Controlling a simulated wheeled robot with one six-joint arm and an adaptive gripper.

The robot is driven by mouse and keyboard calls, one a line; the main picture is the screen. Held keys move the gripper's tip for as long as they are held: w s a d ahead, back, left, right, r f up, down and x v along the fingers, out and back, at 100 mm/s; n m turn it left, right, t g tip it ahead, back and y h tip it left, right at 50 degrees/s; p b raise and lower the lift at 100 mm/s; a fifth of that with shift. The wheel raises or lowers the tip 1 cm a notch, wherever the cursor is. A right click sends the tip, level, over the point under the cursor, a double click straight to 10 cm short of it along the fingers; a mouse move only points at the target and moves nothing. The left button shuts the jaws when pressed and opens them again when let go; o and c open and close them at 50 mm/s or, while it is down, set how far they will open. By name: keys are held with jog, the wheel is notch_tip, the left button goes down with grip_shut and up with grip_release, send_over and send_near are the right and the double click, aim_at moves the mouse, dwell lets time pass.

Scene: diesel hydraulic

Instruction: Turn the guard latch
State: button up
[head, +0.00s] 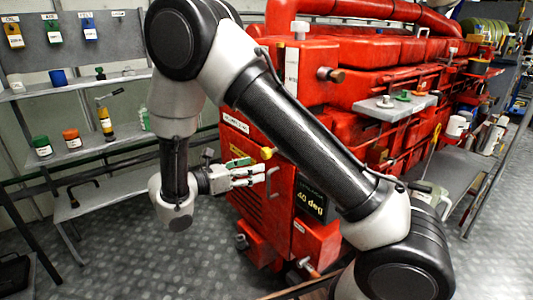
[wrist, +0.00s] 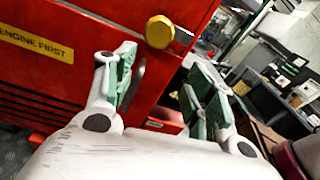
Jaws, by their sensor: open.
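A yellow knob (head: 267,153) sticks out from the red engine housing; it may be the guard latch, but no label shows on it. In the wrist view the round yellow knob (wrist: 160,32) appears just beyond and above the gap between my fingertips, apart from them. My gripper (head: 258,175) is open and empty, its green-padded fingers pointing at the housing's front panel. In the wrist view my gripper (wrist: 163,68) has one finger before the red panel and the other before its right edge. A grey bar handle (head: 272,182) stands near the fingertips, partly hidden by the left finger in the wrist view.
The red engine (head: 390,60) fills the middle and right. A yellow "ENGINE FIRST" label (wrist: 36,45) is on the panel. Shelves (head: 75,150) with bottles stand at left. Patterned floor (head: 140,255) is open below.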

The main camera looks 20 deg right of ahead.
aim_at(263, 154)
jog(key=shift+n+t+h, duration=0.4)
jog(key=shift+n+t, duration=0.2)
jog(key=shift+n, duration=0.1)
jog(key=w+d+r, duration=0.1)
jog(key=d, duration=0.1)
jog(key=w+d+r, duration=0.1)
jog(key=d, duration=0.1)
jog(key=w+d, duration=0.1)
jog(key=d, duration=0.1)
jog(key=shift+w+d+r, duration=0.25)
jog(key=shift+w+r, duration=0.1)
jog(key=shift+r, duration=0.05)
jog(key=c, duration=1)
